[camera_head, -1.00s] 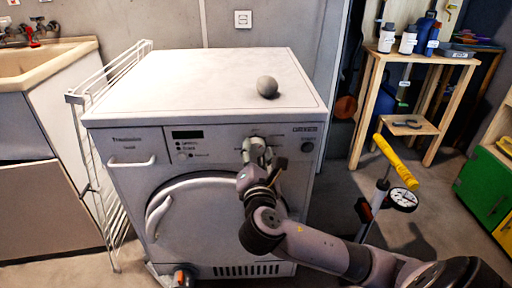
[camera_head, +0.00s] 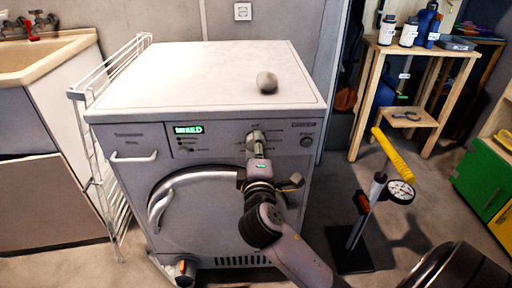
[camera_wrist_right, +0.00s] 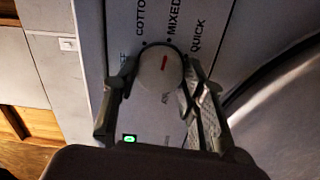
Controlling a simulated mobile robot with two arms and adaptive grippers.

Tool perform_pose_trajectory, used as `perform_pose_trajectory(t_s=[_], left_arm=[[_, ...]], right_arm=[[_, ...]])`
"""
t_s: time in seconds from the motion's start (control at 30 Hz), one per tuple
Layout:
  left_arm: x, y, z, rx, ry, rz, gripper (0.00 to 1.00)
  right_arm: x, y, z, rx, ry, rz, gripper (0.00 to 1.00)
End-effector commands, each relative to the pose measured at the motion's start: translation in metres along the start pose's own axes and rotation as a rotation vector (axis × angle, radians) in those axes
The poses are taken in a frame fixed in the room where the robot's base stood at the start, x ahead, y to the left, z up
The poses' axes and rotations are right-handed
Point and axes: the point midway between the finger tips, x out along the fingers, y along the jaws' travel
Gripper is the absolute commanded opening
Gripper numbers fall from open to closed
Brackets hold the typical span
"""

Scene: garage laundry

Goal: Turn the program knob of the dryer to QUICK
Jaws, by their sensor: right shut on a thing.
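The white dryer (camera_head: 215,85) stands in the middle of the head view. Its display (camera_head: 188,130) is lit green and reads MIXED. The program knob (camera_wrist_right: 160,78) shows in the right wrist view, with a red pointer line on its pale face. The labels COTTON, MIXED (camera_wrist_right: 174,18) and QUICK (camera_wrist_right: 196,36) are printed around it. The pointer appears nearest MIXED. My right gripper (camera_head: 257,143) is shut on the knob, one finger on each side; the knob is largely hidden in the head view.
A grey rounded stone-like object (camera_head: 267,82) lies on the dryer top. A white drying rack (camera_head: 108,180) stands at the dryer's left side. A yellow-handled pump with a gauge (camera_head: 392,155) stands on the floor at right. A wooden shelf (camera_head: 425,50) is behind it.

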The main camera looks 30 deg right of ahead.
Motion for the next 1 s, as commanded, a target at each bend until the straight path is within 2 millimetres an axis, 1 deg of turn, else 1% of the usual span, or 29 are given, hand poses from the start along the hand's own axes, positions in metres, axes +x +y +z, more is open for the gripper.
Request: perform_pose_trajectory(t_s=[0.03, 0.33, 0.6, 0.8, 1.0], left_arm=[[0.000, 0.000, 0.000, 0.000, 0.001, 0.000, 0.00], [0.002, 0.001, -0.005, 0.000, 0.027, 0.001, 0.00], [0.003, 0.002, -0.014, 0.001, 0.074, 0.003, 0.00], [0.004, 0.002, -0.021, 0.002, 0.101, 0.004, 0.00], [0.004, 0.002, -0.026, 0.003, 0.118, 0.004, 0.00]], right_arm=[[-0.001, -0.004, 0.000, 0.048, -0.003, -0.010, 0.11], [-0.001, -0.004, 0.000, 0.334, -0.004, -0.009, 0.11], [-0.001, -0.004, 0.000, 0.565, -0.004, -0.010, 0.11], [-0.001, -0.004, 0.000, 0.690, -0.005, -0.009, 0.11], [0.000, -0.004, 0.000, 0.768, -0.004, -0.009, 0.11]])
